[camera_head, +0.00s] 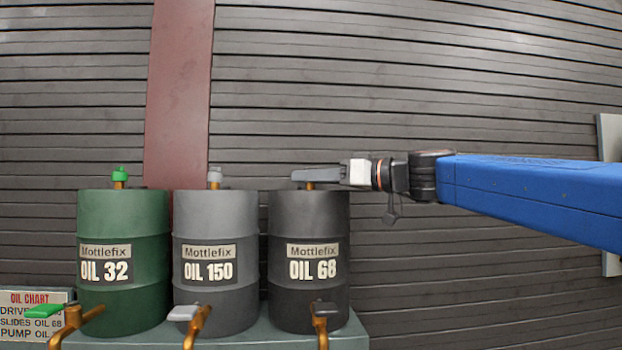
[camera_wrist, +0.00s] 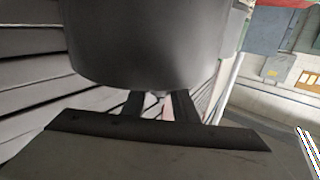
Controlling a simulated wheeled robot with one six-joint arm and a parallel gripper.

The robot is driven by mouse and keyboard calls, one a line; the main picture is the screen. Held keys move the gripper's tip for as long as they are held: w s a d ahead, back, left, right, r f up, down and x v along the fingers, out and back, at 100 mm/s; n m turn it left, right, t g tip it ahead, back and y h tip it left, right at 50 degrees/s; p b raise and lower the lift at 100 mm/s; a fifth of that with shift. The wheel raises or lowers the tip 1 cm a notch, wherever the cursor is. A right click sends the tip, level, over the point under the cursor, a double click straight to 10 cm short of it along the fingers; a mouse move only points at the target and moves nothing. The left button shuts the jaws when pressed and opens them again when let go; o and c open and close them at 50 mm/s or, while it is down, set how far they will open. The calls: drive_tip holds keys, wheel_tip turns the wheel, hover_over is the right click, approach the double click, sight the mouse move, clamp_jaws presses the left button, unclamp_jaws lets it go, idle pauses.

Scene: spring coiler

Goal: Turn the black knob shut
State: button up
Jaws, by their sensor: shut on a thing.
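The black drum (camera_head: 309,230) labelled OIL 68 stands at the right of three drums. A brass stem (camera_head: 310,186) rises from its top. My gripper (camera_head: 303,175) reaches in level from the right and is shut at the top of this stem, where the black knob sits. The fingers hide the knob in the head view, so its angle cannot be told. In the wrist view, the fingers of my gripper (camera_wrist: 158,106) reach up to a large dark rounded shape, and the knob is not clear between them.
A grey drum (camera_head: 210,225) with a grey knob (camera_head: 214,175) and a green drum (camera_head: 124,225) with a green knob (camera_head: 120,173) stand to the left. Brass taps with levers, including a black lever (camera_head: 325,309), stick out in front. A slatted wall is behind.

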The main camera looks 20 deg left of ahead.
drive_tip(key=shift+n+g, duration=0.3)
drive_tip(key=shift+g, duration=0.2)
drive_tip(key=o, duration=1)
drive_tip(key=shift+s, duration=0.1)
drive_tip(key=shift+d, duration=0.1)
drive_tip(key=d, duration=1.7)
drive_tip(key=shift+s+d, duration=0.1)
drive_tip(key=shift+s, duration=0.15)
